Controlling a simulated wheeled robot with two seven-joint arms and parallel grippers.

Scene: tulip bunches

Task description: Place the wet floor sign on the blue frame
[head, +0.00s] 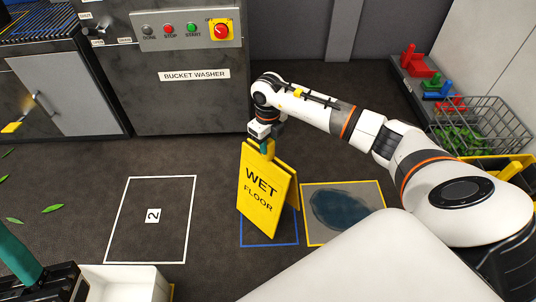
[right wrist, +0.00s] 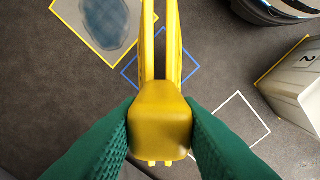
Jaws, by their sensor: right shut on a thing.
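The yellow wet floor sign (head: 265,195) stands upright, slightly tilted in the head view, with its lettered face toward me. My right gripper (head: 262,148) is shut on its top; in the right wrist view green fingers flank the yellow handle (right wrist: 160,120). The blue frame (head: 268,245) is a floor outline behind and below the sign, which hides much of it. In the right wrist view the blue outline (right wrist: 187,80) shows beside the sign's panels. I cannot tell whether the sign touches the floor.
A yellow frame with a dark blue puddle (head: 345,208) lies right of the blue frame. A white outline marked 2 (head: 152,215) lies left, its floor clear. A white bin (head: 125,283) stands at the front left. The bucket washer (head: 190,85) is behind; a wire basket (head: 470,120) stands right.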

